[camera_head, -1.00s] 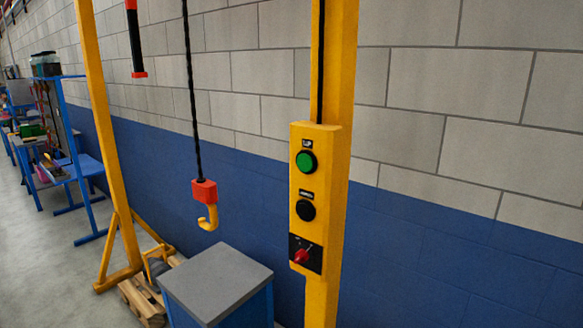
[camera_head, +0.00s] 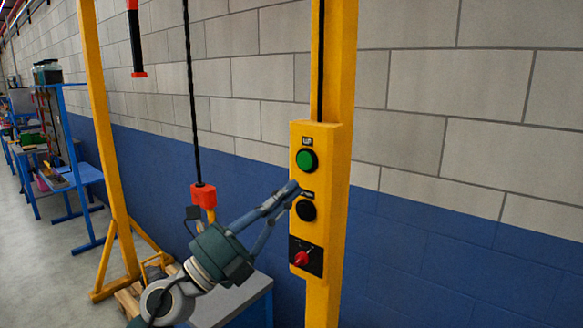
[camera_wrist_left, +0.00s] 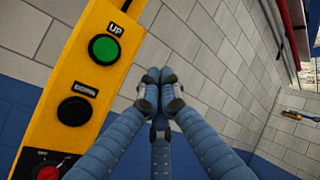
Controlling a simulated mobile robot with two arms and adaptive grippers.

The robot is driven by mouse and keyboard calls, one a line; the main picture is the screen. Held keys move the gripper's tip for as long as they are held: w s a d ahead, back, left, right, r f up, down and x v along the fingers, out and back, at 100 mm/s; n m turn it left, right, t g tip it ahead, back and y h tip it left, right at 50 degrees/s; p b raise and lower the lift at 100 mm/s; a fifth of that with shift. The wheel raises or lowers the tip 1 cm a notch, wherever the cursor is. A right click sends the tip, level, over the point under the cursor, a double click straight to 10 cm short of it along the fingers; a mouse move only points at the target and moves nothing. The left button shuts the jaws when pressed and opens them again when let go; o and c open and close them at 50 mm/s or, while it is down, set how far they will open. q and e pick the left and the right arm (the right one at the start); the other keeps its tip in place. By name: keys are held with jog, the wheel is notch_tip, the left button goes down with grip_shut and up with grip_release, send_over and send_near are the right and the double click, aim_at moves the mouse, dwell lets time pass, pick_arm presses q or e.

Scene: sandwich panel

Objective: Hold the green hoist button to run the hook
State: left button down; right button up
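The green hoist button (camera_head: 307,161) sits at the top of the yellow control box (camera_head: 328,140), under an "UP" label. A black button (camera_head: 306,210) is below it. The green button also shows in the left wrist view (camera_wrist_left: 104,49). My left gripper (camera_head: 291,190) has its fingers closed together with nothing between them. Its tips are below and left of the green button in the head view, and right of the box, apart from it, in the wrist view. The hook's red block (camera_head: 204,196) hangs on a black chain; the hook below is mostly hidden by my gripper. My right gripper is out of view.
A red rotary switch (camera_head: 302,258) is low on the box. The box is fixed to a yellow post (camera_head: 341,60) before a grey and blue wall. A grey-topped cabinet (camera_head: 245,293) stands below my arm. Blue workbenches (camera_head: 90,172) are at the far left.

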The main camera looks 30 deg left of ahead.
aim_at(300, 161)
pick_arm(q)
jog(key=s+a+r+m+g+y, duration=0.2)
jog(key=s+a+m+g+y, duration=0.1)
jog(key=a+m+y, duration=0.4)
jog(key=shift+s+m+g, duration=0.4)
jog(key=shift+m+g, duration=0.3)
jog(key=shift+m, duration=0.3)
jog(key=shift+a+r, duration=0.1)
jog(key=w+p, duration=0.2)
jog(key=w, duration=0.2)
jog(key=w+p, duration=0.2)
jog(key=w, duration=0.2)
jog(key=w+d+p, duration=0.1)
jog(key=w+p, duration=0.1)
jog(key=w, duration=0.2)
jog(key=shift+w+d+r, duration=0.1)
jog(key=shift+w+r, duration=0.05)
jog(key=shift+w, duration=0.2)
jog(key=shift+w+d+f+p, duration=0.1)
jog(key=shift+w+p, duration=0.1)
jog(key=shift+w, duration=0.15)
jog(key=shift+w+f+p, duration=0.1)
jog(key=shift+w+p, duration=0.05)
jog(key=shift+w, duration=0.15)
